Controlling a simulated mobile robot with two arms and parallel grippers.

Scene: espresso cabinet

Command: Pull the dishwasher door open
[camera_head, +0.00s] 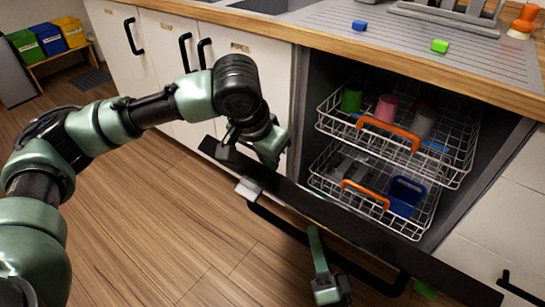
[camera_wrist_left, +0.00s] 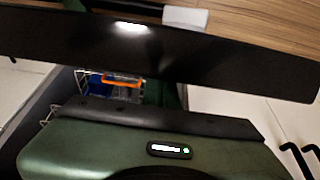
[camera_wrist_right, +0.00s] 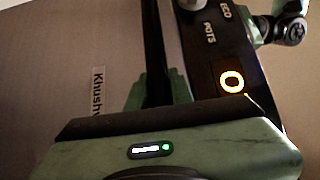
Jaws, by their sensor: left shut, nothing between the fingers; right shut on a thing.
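The dishwasher door (camera_head: 232,158) is tilted partly open, and its dark top edge runs diagonally across the head view. It also crosses the left wrist view (camera_wrist_left: 90,42). My right gripper (camera_head: 316,240) is shut on the door's black bar handle (camera_head: 285,224). The handle passes between its fingers in the right wrist view (camera_wrist_right: 153,45). My left gripper (camera_head: 272,155) is shut and empty. It reaches down at the inner side of the door's top edge, by the opening. Whether it touches the door, I cannot tell.
Inside are an upper rack (camera_head: 448,172) with cups and a lower rack (camera_head: 325,175), both with orange handles. The wooden countertop (camera_head: 285,33) lies above. White cabinets (camera_head: 160,55) stand at left.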

